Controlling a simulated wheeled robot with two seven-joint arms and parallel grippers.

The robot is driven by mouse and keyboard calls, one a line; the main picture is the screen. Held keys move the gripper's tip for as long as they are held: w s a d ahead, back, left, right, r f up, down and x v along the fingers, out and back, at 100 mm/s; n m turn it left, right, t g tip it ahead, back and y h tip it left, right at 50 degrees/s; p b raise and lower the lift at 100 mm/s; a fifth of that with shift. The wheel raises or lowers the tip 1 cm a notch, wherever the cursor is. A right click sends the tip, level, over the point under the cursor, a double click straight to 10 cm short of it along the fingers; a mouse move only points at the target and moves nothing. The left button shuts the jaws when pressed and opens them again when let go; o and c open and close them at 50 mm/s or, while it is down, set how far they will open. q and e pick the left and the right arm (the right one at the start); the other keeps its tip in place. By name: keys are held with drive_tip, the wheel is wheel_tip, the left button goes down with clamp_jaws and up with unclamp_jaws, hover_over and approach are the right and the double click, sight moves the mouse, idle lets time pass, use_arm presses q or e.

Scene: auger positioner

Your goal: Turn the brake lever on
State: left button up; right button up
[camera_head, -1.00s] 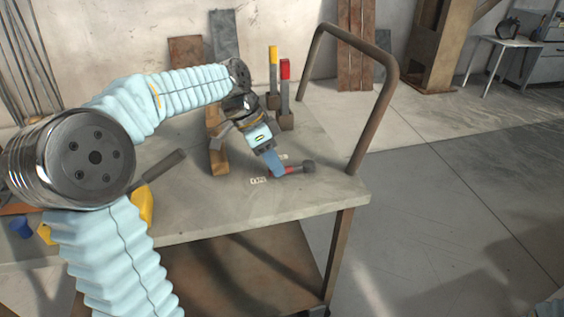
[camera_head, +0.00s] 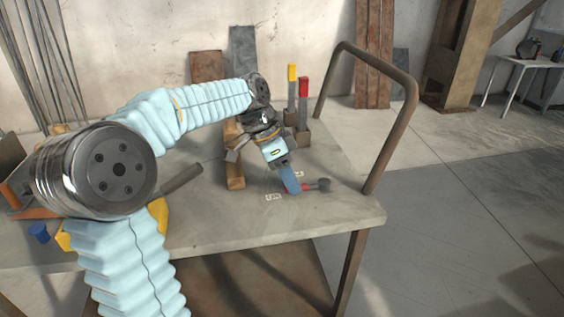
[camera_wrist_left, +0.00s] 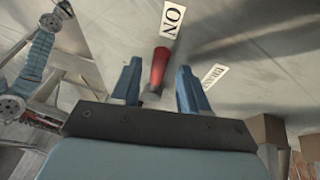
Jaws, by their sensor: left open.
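The brake lever is a short red handle with a dark round end (camera_head: 323,184) on the grey table top, near its right side. In the left wrist view the red handle (camera_wrist_left: 160,66) points toward a white "ON" label (camera_wrist_left: 172,18). My left gripper (camera_head: 293,187) reaches down to the lever. Its two blue fingers (camera_wrist_left: 158,67) are open, one on each side of the red handle, with gaps visible on both sides. A second white label (camera_wrist_left: 213,76) lies right of the right finger, its text partly hidden. My right gripper is not in view.
The table (camera_head: 330,213) has clear room in front of the lever. A brown tube handle (camera_head: 405,120) rises at its right edge. Yellow (camera_head: 292,74) and red (camera_head: 303,88) topped posts stand behind. A wooden block (camera_head: 235,172) lies left of the gripper.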

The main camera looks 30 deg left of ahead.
use_arm(q)
drive_tip(key=p+v, duration=0.1)
drive_tip(key=v, duration=1.2)
drive_tip(key=shift+r+p, duration=0.15)
drive_tip(key=shift+p, duration=0.15)
